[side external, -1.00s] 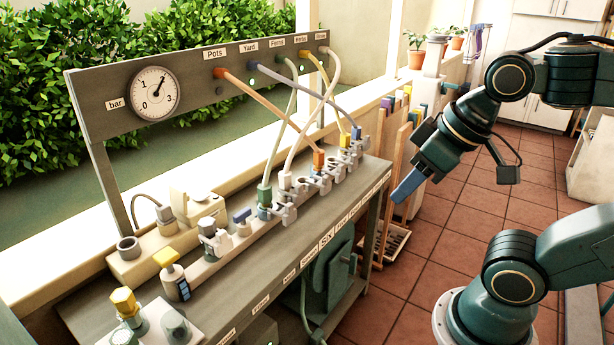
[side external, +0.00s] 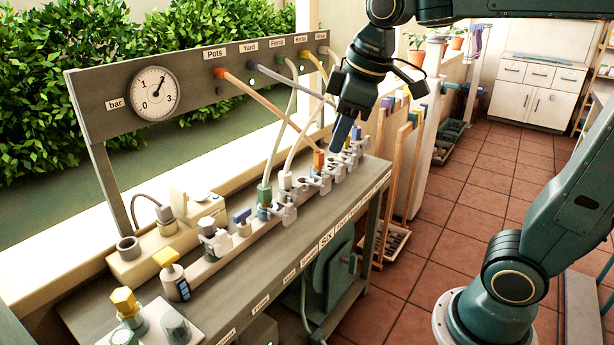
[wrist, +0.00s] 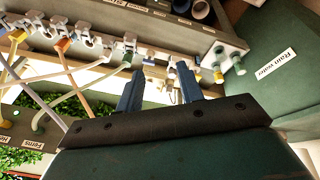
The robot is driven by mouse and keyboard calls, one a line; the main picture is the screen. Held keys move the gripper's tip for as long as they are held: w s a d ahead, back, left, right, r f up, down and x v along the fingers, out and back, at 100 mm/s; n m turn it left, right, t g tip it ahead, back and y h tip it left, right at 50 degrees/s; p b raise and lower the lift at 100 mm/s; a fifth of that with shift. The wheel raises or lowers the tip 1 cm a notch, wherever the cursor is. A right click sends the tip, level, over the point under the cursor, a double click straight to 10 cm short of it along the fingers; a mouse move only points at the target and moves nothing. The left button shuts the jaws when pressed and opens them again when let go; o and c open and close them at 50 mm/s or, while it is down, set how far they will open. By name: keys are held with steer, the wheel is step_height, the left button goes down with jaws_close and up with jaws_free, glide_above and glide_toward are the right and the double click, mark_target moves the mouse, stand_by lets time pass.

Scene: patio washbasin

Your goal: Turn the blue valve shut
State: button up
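The blue valve (side external: 242,216) has a small blue handle and sits on the manifold rail, between a grey valve body and the green hose connector. In the wrist view a small blue part that looks like its handle (wrist: 149,61) shows beyond and between my fingertips. My gripper (side external: 339,138) points down over the far part of the rail in the side view, well to the right of the blue valve and apart from it. In the wrist view my gripper (wrist: 161,70) has its two blue fingers spread with nothing between them.
Hoses run from the rail to the labelled panel with the pressure gauge (side external: 152,93). Orange (side external: 318,159) and green (side external: 264,196) connectors stand close by. Wooden-handled tools (side external: 397,180) stand beyond the bench end.

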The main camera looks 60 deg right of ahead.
steer(key=w+n+g, duration=0.1)
steer(key=w+n, duration=0.2)
steer(key=w, duration=0.5)
steer(key=n+g, duration=0.3)
steer(key=n, duration=0.6)
glide_above(242, 212)
step_height(242, 212, down, 14)
steer(key=f, duration=0.1)
steer(key=shift+r, duration=0.25)
steer(key=shift+f, duration=0.1)
step_height(242, 212, down, 14)
steer(key=shift+r, duration=0.2)
jaws_close()
